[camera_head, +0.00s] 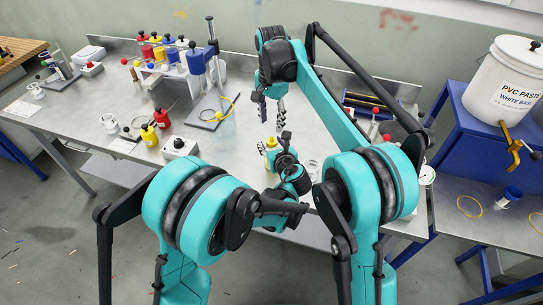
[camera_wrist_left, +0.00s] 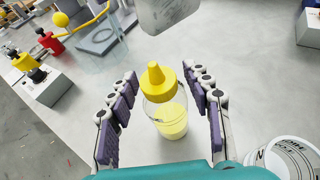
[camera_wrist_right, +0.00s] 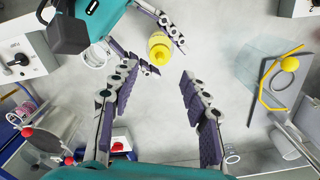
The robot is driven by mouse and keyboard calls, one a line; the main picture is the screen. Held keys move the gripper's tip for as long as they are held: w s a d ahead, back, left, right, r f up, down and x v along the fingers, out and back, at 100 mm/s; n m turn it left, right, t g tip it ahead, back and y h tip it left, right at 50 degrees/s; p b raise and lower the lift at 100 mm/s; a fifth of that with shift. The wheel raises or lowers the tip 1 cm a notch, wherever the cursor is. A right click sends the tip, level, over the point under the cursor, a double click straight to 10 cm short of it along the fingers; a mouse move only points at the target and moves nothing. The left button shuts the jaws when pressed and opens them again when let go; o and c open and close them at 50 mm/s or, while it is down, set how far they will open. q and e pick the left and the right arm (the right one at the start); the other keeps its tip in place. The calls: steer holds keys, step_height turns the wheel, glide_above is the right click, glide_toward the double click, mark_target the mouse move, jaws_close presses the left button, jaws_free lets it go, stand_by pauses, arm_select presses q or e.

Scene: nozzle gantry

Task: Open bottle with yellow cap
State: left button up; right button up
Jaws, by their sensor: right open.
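The bottle (camera_wrist_left: 171,122) is clear with pale yellow contents and a yellow pointed cap (camera_wrist_left: 158,83). In the left wrist view it stands between the two fingers of my left gripper (camera_wrist_left: 167,108), with a gap on each side. The yellow cap also shows in the head view (camera_head: 271,142) and in the right wrist view (camera_wrist_right: 159,45). My left gripper is open around the bottle, not visibly touching it. My right gripper (camera_wrist_right: 157,104) is open and empty, with its fingers spread. In the head view my right gripper (camera_head: 273,108) hangs above and beyond the bottle.
A rack with red, yellow and blue capped bottles (camera_head: 158,50) stands at the back left. Small yellow (camera_head: 149,135) and red (camera_head: 162,118) pots are at left. A white bucket (camera_head: 503,80) stands at right.

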arm_select(q)
jaws_close()
arm_select(e)
steer(key=shift+o, duration=1)
step_height(320, 180, up, 4)
steer(key=a+m+h, duration=0.1)
steer(key=a+m, duration=0.1)
steer(key=m, duration=0.3)
steer(key=shift+t+h, duration=0.3)
steer(key=shift+t, duration=0.1)
steer(key=f, duration=0.4)
steer(key=d+f, duration=0.1)
steer(key=f, duration=0.6)
steer(key=shift+d+f, duration=0.35)
jaws_close()
steer(key=shift+c, duration=0.6)
jaws_free()
